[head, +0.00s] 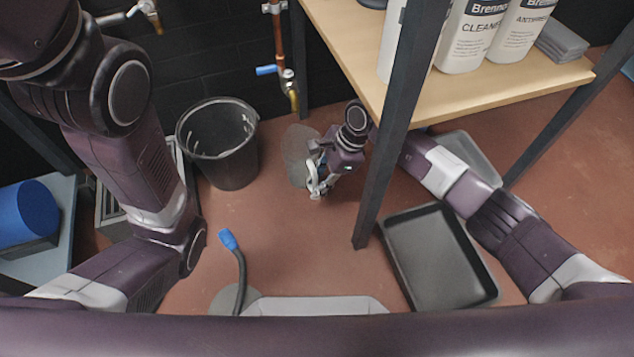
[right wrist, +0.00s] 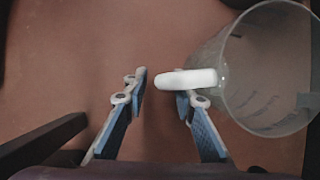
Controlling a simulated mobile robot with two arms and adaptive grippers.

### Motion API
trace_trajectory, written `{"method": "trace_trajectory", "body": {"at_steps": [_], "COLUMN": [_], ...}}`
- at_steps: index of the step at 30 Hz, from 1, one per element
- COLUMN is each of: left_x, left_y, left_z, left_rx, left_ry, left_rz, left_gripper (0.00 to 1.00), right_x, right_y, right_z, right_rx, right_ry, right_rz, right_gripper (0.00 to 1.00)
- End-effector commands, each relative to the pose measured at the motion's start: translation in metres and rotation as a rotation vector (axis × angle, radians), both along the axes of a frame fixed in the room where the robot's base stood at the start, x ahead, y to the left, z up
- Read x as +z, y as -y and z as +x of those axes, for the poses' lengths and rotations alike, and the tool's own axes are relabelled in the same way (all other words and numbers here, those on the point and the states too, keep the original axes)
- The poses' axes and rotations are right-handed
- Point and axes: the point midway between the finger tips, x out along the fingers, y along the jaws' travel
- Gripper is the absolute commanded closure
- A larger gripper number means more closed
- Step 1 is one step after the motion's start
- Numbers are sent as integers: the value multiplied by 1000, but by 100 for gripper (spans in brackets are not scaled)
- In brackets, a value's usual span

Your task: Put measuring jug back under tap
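The measuring jug (right wrist: 268,70) is clear with faint marks and a white handle (right wrist: 187,78); it stands on the floor at the right of the right wrist view. In the head view my gripper largely hides it. My right gripper (head: 316,188) is low over the floor. Its fingers (right wrist: 162,92) are apart, with the handle's end reaching over the right finger into the gap; the left finger is clear of it. The tap (head: 291,92) with a blue lever hangs on a copper pipe at the back wall, above a grey round patch (head: 299,154). My left gripper is out of view.
A black bucket (head: 219,145) stands left of the tap. A dark table leg (head: 384,170) and a wooden shelf (head: 455,97) with white bottles flank my right arm. A black tray (head: 438,258) lies on the floor. A blue-tipped hose (head: 236,255) stands in front.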

Motion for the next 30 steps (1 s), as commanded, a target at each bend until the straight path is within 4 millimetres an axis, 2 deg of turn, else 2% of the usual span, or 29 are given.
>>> {"method": "trace_trajectory", "body": {"at_steps": [12,20,21,23,30], "left_x": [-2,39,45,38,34], "left_y": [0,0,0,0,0], "left_z": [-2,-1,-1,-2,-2], "left_rx": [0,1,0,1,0], "left_ry": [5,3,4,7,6], "left_rz": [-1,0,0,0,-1], "left_gripper": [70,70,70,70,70], "right_x": [-2,47,54,44,43], "right_y": [0,17,20,38,95], "right_z": [1,3,3,4,9], "right_rx": [-1,0,-1,-5,-4], "right_ry": [2,4,4,1,4], "right_rz": [3,2,1,-3,1], "right_gripper": [73,73,73,73,73]}}
